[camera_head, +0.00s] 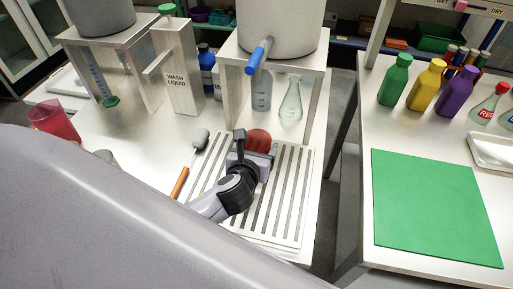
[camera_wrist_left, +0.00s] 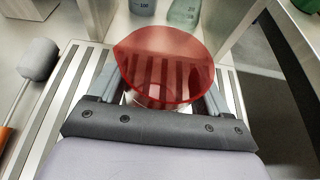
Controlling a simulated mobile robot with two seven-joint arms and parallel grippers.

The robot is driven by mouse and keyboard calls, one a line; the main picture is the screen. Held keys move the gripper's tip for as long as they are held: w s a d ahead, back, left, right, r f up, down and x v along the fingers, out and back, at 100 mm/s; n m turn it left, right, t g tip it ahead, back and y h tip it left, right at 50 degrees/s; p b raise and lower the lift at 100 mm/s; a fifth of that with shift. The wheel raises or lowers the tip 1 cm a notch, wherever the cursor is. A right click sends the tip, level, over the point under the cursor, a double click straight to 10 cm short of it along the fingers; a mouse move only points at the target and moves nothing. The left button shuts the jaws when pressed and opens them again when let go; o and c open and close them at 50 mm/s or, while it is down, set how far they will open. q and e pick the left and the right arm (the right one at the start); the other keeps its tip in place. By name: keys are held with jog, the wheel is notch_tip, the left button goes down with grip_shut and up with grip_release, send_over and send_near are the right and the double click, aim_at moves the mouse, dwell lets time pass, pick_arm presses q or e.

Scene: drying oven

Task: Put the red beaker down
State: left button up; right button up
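A translucent red beaker (camera_head: 257,141) is at the far end of the slatted metal rack, and it shows large in the left wrist view (camera_wrist_left: 165,62). My left gripper (camera_head: 252,154) has one finger on each side of it and appears shut on its body. The rack's slats show through the red. I cannot tell whether its base touches the rack (camera_head: 297,190). A second red vessel (camera_head: 52,121) stands at the left, partly hidden. My right gripper is not in view.
A grey-headed brush with an orange handle (camera_head: 181,183) lies at the rack's left edge. A steel stand (camera_head: 231,112) with a tank and blue tap is behind, with glassware (camera_head: 291,103) under it. A green mat (camera_head: 432,205) lies clear on the right table.

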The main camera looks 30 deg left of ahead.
pick_arm(q)
jog(key=shift+o, duration=1.4)
jog(key=shift+r, duration=0.15)
jog(key=p+v, duration=0.1)
jog(key=v, duration=1.1)
jog(key=shift+s, duration=0.1)
